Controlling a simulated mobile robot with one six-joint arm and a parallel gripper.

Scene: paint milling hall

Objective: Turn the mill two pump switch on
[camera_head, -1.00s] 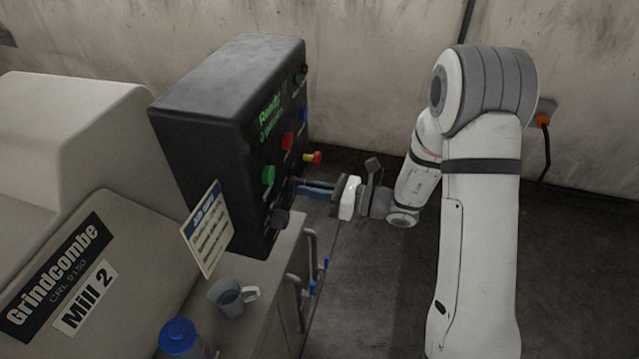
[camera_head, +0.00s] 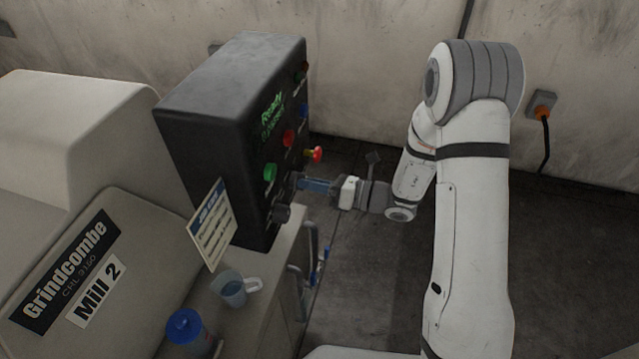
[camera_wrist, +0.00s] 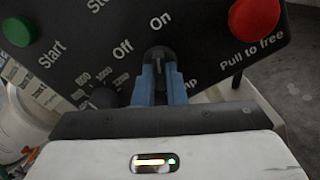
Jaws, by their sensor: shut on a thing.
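The pump switch is a black rotary knob (camera_wrist: 160,56) on the dark panel, with "Off" and "On" printed above it and a partly hidden label ending in "mp" beside it. My gripper (camera_wrist: 163,80) has its two blue fingers on either side of this knob, shut on it. The knob's ridge points roughly up in the wrist view, near "On"; its exact setting is hard to tell. In the head view my gripper (camera_head: 299,182) reaches the panel's face from the right, and its fingers hide most of the knob. The black control box (camera_head: 205,125) stands beside the mill marked "Mill 2" (camera_head: 97,291).
A red stop button (camera_head: 316,155) marked "Pull to free" sits close to my fingers. A green button (camera_head: 270,172) and a dark dial (camera_head: 281,213) are near too. A jug (camera_head: 230,291) and a blue-lidded container (camera_head: 187,328) stand below. The floor at right is clear.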

